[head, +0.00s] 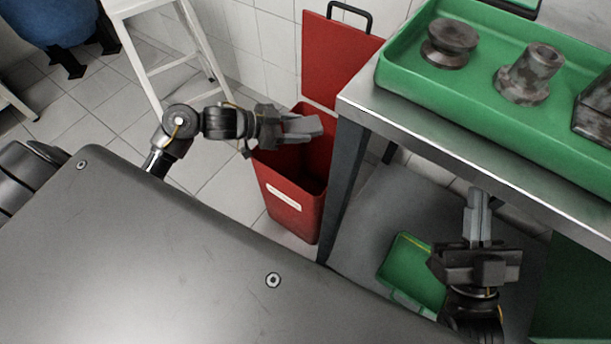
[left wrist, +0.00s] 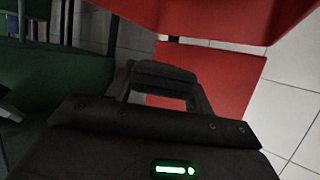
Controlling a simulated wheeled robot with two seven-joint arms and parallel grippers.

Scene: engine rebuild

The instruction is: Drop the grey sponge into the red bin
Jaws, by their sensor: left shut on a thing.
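The red bin (head: 283,197) stands on the floor left of the steel table, with its lid (head: 335,62) raised at the back. My left gripper (head: 300,128) is over the bin's open mouth, shut on the grey sponge (head: 305,126), which is partly hidden by the fingers. In the left wrist view the gripper's dark fingers and a dark grey piece at their tips (left wrist: 165,75) show in front of red bin surfaces (left wrist: 225,95). My right gripper (head: 479,205) is at the lower right, its fingers together and nothing seen between them.
The steel table (head: 440,135) bears a green tray (head: 480,105) with several worn metal parts. A second green tray (head: 393,280) is on the lower shelf near my right gripper. A white step stool (head: 150,70) stands behind the left arm. Tiled floor lies left of the bin.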

